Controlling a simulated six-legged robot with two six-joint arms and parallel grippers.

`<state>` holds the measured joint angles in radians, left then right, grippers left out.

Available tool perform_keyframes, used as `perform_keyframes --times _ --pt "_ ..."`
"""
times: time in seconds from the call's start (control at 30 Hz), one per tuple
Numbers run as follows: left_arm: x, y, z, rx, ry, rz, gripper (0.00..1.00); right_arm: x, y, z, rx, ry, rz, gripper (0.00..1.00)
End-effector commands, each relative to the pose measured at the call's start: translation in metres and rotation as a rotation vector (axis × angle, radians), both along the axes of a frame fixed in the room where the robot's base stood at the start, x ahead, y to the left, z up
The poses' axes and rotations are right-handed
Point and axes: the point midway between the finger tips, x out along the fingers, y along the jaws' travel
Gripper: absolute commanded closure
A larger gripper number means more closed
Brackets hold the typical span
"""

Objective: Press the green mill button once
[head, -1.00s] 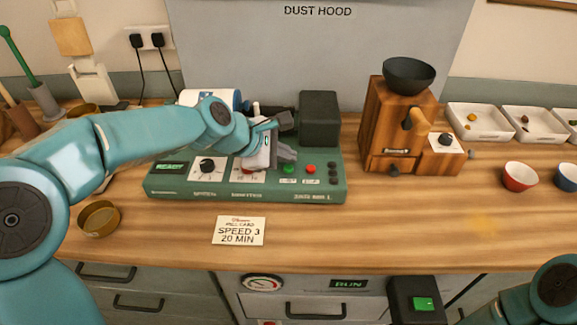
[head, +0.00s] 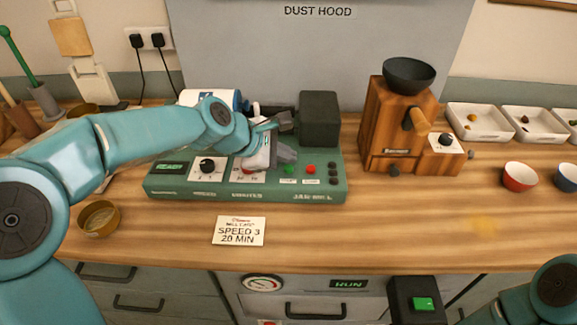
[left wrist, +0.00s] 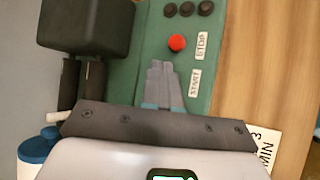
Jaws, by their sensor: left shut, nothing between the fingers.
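The green jar mill (head: 245,190) stands on the wooden table, with a lit READY display (head: 170,167) at its left end. My left gripper (head: 287,156) is shut and empty, its fingertips low over the panel close to the START label (left wrist: 194,83). The green button (head: 288,171) shows as a small green patch just below the fingers in the head view. In the left wrist view the fingers hide it, so I cannot tell whether they touch it. The red STOP button (head: 310,169) is just right of the fingers. My right gripper is not in view.
A dark block (head: 319,118) rises at the mill's back right. A speed card (head: 239,231) lies in front. A wooden grinder (head: 394,125) stands to the right, with white trays (head: 478,133) and a red bowl (head: 519,176) beyond. The table front right of the card is clear.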

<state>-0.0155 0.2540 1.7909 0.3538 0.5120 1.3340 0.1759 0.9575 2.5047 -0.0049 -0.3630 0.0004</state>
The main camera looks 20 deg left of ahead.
Motion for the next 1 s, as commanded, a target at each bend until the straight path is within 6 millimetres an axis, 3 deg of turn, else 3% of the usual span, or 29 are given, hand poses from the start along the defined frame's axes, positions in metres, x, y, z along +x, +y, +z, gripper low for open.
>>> perform_keyframes --times 1.0 --pt "0.000 0.000 -0.010 0.000 0.000 0.000 1.00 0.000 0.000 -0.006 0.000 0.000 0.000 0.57"
